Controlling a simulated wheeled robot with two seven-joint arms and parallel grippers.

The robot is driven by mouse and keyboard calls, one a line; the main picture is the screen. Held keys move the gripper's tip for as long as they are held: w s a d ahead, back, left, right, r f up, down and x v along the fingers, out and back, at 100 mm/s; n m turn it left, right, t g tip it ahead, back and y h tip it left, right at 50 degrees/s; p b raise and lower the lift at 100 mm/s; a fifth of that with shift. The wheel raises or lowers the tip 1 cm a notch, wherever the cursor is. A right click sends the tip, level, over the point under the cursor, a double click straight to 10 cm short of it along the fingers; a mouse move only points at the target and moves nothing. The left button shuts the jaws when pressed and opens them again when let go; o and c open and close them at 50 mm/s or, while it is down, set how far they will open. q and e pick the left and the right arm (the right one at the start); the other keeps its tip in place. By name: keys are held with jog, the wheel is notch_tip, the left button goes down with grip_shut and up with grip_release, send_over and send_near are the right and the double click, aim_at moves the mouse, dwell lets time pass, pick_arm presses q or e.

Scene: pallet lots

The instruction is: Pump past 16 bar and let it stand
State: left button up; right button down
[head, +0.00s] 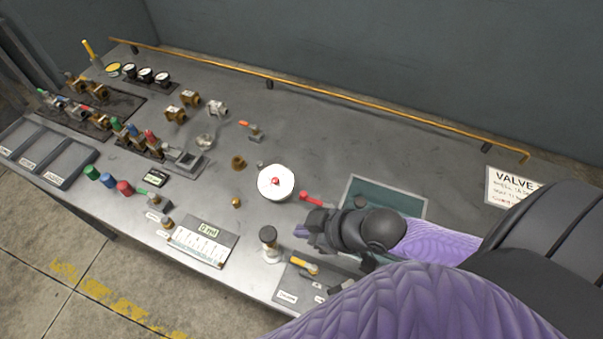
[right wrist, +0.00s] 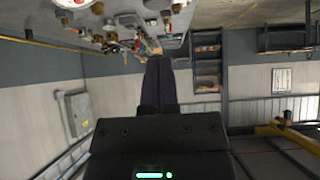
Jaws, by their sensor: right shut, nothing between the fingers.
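A white round disc with a red centre (head: 275,182), perhaps a gauge, sits mid-bench; no reading can be made out. A red lever-like handle (head: 312,198) lies just right of it, perhaps the pump's handle. My right gripper (head: 301,230) is below the handle in the head view, apart from it, with nothing held. In the right wrist view its dark fingers (right wrist: 158,85) are together, and the white disc's edge (right wrist: 72,3) shows at the top left. My left gripper is not in view.
Small gauges (head: 145,75) and coloured valves (head: 137,138) fill the bench's left side. A white-and-black cylinder (head: 269,243) stands close left of my right gripper. A dark green mat (head: 392,194) lies behind my arm. A yellow rail (head: 330,101) runs along the back edge.

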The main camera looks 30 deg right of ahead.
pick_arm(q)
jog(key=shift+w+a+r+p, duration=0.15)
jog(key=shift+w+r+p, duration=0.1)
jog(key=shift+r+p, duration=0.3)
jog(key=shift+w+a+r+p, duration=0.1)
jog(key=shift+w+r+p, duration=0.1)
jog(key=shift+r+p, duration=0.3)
pick_arm(e)
jog(key=r, duration=0.3)
jog(key=shift+w+a+r, duration=0.2)
jog(key=shift+a+r, duration=0.05)
jog(key=shift+d, duration=0.1)
jog(key=b, duration=0.2)
send_over(262, 232)
jog(key=s+d, duration=0.1)
jog(key=s, duration=0.1)
notch_tip(262, 232, down, 8)
jog(key=shift+d+r, duration=0.1)
jog(key=shift+d, duration=0.05)
notch_tip(262, 232, down, 2)
jog(key=shift+d+f+b, duration=0.1)
jog(key=shift+f+b, duration=0.15)
jog(key=shift+b, duration=0.3)
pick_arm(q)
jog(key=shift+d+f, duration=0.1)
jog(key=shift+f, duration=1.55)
pick_arm(e)
jog(key=shift+f, duration=0.4)
